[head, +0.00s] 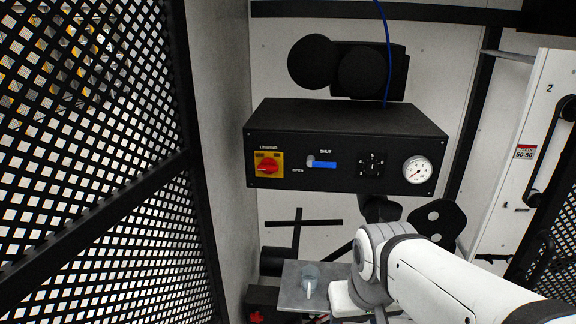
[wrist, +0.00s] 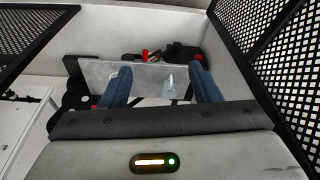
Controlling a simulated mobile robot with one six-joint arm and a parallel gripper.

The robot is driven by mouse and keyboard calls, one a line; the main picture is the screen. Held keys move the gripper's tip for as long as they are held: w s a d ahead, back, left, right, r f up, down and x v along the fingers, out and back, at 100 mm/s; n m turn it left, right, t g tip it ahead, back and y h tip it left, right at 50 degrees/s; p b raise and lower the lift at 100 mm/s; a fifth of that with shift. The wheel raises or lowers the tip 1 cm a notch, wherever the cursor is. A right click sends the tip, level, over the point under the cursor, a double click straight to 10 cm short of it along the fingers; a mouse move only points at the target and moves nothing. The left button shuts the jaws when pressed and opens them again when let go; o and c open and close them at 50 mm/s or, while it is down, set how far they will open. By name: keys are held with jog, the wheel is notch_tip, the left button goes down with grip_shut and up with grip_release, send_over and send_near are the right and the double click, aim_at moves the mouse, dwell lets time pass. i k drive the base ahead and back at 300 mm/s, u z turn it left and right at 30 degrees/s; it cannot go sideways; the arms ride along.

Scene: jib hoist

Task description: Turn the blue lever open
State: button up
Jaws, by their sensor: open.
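The blue lever (head: 323,165) is on the front of a black control box (head: 345,125) in the head view. It lies horizontal, its handle pointing right from a pale round pivot. The label "SHUT" is above it and "OPEN" is to its lower left. My gripper (wrist: 158,88) shows in the wrist view, its two blue fingers apart with nothing between them. It points down toward a grey tray, away from the lever. In the head view my arm is below and right of the box, and the gripper's fingers cannot be made out there. The lever is not in the wrist view.
A red rotary switch (head: 268,166) on a yellow plate is left of the lever. A black dial (head: 371,165) and a white gauge (head: 417,170) are to its right. Black mesh (head: 85,130) stands at left. A grey tray (head: 325,280) with a clear cup (head: 310,273) is below.

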aim_at(311, 162)
jog(key=u, duration=0.95)
jog(key=k, duration=1.1)
jog(key=z, duration=0.65)
jog(key=i, duration=1)
jog(key=z, duration=0.05)
